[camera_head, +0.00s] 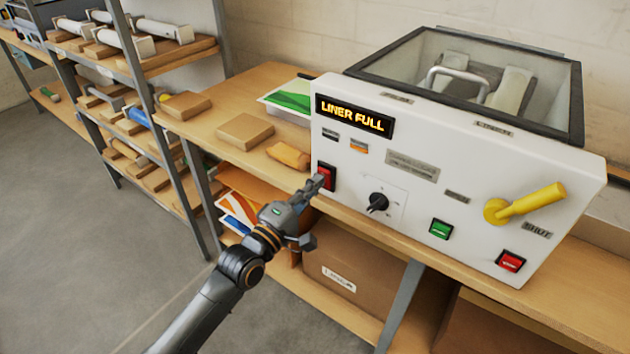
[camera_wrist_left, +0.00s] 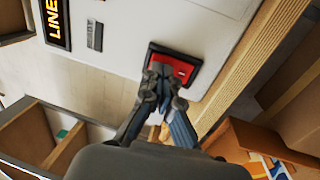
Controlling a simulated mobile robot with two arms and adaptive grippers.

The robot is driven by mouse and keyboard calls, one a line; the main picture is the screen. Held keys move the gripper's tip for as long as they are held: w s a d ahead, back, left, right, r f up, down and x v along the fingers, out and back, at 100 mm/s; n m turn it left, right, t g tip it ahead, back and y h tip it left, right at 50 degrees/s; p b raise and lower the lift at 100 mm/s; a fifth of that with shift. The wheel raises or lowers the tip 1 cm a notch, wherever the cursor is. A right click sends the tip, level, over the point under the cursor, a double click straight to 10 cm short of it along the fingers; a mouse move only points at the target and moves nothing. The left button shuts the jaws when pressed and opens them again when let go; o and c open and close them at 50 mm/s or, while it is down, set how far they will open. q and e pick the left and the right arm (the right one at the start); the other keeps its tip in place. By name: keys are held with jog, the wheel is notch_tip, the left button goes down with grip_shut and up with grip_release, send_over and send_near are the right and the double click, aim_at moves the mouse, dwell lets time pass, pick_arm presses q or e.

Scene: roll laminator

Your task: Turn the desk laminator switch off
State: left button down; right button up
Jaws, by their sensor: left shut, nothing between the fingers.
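The white desk laminator (camera_head: 430,215) stands on the wooden bench with its front panel facing me. A red rocker switch (camera_head: 327,176) in a black frame sits at the panel's left, below the lit "LINER FULL" display (camera_head: 353,115). It also shows in the left wrist view (camera_wrist_left: 184,70). My left gripper (camera_head: 317,183) is shut and empty. Its fingertips are right at the switch and cover part of it; I cannot tell whether they touch. In the left wrist view the closed fingers (camera_wrist_left: 162,78) overlap the switch's lower left part. My right gripper is not in view.
The panel also carries a black dial (camera_head: 377,202), a green button (camera_head: 440,229), a red button (camera_head: 510,261) and a yellow lever (camera_head: 525,203). Brown packets (camera_head: 245,131) lie on the bench to the left. A cardboard box (camera_head: 350,290) sits on the lower shelf.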

pick_arm(q)
jog(key=shift+w+d, duration=0.2)
jog(key=shift+w, duration=0.1)
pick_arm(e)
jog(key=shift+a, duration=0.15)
pick_arm(q)
jog(key=shift+w+d+r+p, duration=0.15)
jog(key=shift+r+p, duration=0.4)
jog(key=shift+p, duration=0.65)
jog(key=shift+f, duration=0.35)
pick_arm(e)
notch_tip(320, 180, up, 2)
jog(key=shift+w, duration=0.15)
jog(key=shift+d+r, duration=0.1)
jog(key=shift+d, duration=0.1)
